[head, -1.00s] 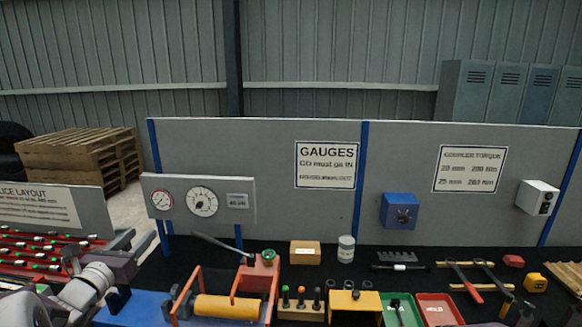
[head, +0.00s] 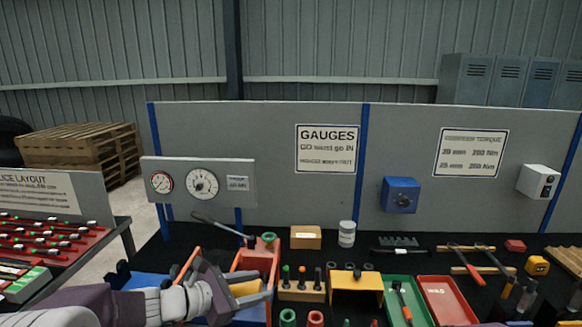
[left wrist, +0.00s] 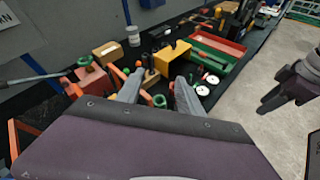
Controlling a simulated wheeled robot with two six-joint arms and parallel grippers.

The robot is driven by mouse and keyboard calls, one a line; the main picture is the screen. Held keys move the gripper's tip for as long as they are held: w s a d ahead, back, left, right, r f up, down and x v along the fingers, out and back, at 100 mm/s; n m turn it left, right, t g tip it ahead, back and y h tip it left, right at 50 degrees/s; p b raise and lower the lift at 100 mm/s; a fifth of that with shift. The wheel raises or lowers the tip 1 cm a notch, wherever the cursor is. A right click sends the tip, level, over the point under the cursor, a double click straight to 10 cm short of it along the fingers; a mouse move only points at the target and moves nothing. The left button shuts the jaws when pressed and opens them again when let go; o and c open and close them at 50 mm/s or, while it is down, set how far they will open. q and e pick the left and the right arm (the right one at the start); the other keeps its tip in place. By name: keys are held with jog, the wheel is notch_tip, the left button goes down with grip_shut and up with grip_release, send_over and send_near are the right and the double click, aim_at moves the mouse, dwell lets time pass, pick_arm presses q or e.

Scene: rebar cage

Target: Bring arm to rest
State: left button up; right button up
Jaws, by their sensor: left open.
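My left gripper (head: 254,283) is open and empty, over the orange-framed fixture (head: 262,258) with the yellow cylinder at the front of the bench. In the left wrist view its two grey fingers (left wrist: 158,82) stand apart, with the block of pegs behind them. My left forearm comes in low from the left in the head view. A dark part of my right arm (left wrist: 292,84) shows at the right of the left wrist view, above the floor. Its jaws are too unclear to read.
The bench holds a peg block (head: 302,292), a yellow stand (head: 357,284), a green tray (head: 394,285), a red tray (head: 446,292) and a grey can (head: 346,233). A panel with gauges (head: 202,183) stands behind. A rebar table (head: 117,240) is at left.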

pick_arm(q)
jog(key=s+d+f+m+g+y+b, duration=0.2)
jog(key=s+d+f+m+g, duration=0.2)
jog(key=s+f+m+g, duration=0.55)
jog(key=s+a+f+m+t+y, duration=0.2)
jog(key=s+a+f+m+y, duration=0.6)
jog(key=a+f+m, duration=0.3)
jog(key=shift+s+a+f+m, duration=0.25)
jog(key=shift+s+a+m, duration=0.5)
jog(key=shift+a+m, duration=0.45)
pick_arm(e)
notch_tip(320, 180, down, 3)
jog(key=shift+f, duration=0.2)
